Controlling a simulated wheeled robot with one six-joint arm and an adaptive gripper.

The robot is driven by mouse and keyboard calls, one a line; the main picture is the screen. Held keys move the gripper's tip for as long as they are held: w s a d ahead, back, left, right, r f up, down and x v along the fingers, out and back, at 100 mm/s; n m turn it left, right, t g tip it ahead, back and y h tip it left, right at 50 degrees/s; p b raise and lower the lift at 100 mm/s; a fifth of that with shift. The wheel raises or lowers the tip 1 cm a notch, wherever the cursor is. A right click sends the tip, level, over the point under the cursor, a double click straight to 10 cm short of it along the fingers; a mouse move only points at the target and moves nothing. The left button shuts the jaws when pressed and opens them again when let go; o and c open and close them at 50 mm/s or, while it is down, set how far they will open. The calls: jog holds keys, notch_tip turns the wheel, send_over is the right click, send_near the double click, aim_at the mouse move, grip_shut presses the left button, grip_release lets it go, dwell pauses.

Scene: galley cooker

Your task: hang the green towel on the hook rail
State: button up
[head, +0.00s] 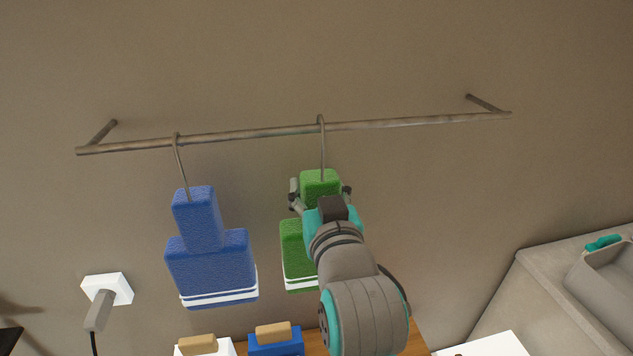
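The green towel (298,250) is a blocky shape with a narrow upper part and white stripes near its lower edge. A wire hook (323,150) rises from its top, and the hook's bent end appears over the hook rail (400,124), right of the rail's middle. My gripper (320,191) is at the towel's narrow upper part, with one finger on each side. I cannot tell whether the fingers press on it or stand slightly apart. My wrist and arm hide the right part of the towel's lower body.
A blue towel (210,262) hangs from the rail by its own hook, to the left. A white wall socket with a plug (106,289) is at lower left. Below are white and blue objects with wooden tops (273,331). A grey basin (605,290) stands at right.

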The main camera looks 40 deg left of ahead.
jog(key=o, duration=1.7)
jog(key=shift+c, duration=0.2)
jog(key=shift+f, duration=0.1)
